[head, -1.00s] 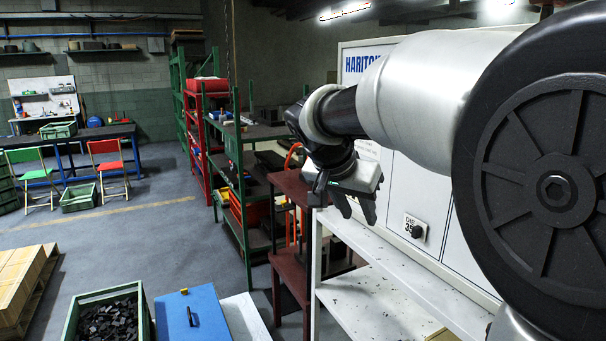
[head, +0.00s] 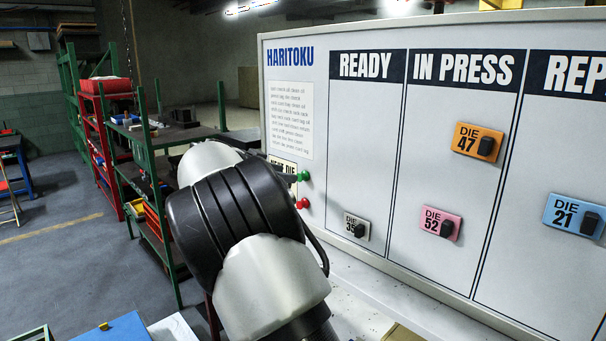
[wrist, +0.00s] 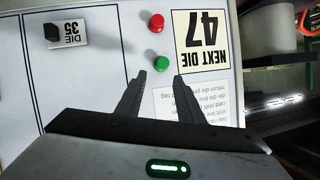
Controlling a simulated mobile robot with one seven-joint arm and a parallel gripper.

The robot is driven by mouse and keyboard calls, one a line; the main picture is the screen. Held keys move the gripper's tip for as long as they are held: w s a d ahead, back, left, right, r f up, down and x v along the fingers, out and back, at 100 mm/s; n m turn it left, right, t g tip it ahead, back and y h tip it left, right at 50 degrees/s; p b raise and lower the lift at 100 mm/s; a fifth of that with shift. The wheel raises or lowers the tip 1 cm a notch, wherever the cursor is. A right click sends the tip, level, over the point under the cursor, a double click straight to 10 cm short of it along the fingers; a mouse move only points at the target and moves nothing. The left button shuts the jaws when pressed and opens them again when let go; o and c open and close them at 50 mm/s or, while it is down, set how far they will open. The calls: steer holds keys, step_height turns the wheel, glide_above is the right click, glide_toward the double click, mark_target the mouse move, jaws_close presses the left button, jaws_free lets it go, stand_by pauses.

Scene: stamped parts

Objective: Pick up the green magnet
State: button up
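The green magnet (head: 303,176) is a small round knob on the whiteboard (head: 335,215), just above a red one, at the right edge of a "NEXT DIE" card. In the wrist view, which is upside down, the green magnet (wrist: 162,63) shows just past the tips of my gripper (wrist: 159,76), roughly centred between them. The fingers are apart with nothing between them. I cannot tell how far the tips are from the board. In the head view my arm hides most of the gripper and part of the card.
The red magnet (wrist: 157,22) is close to the green one. The "NEXT DIE 47" card (wrist: 201,42) is beside both. Die 35 (head: 356,228), die 52 (head: 440,223) and die 47 (head: 477,142) tags are on the board. A white ledge (head: 375,300) runs below it.

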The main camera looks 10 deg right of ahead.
mark_target(300, 176)
steer(key=p+x, duration=0.2)
steer(key=x, duration=0.6)
steer(key=shift+w+f+p, duration=0.2)
steer(key=shift+w+p, duration=0.15)
steer(key=c, duration=0.8)
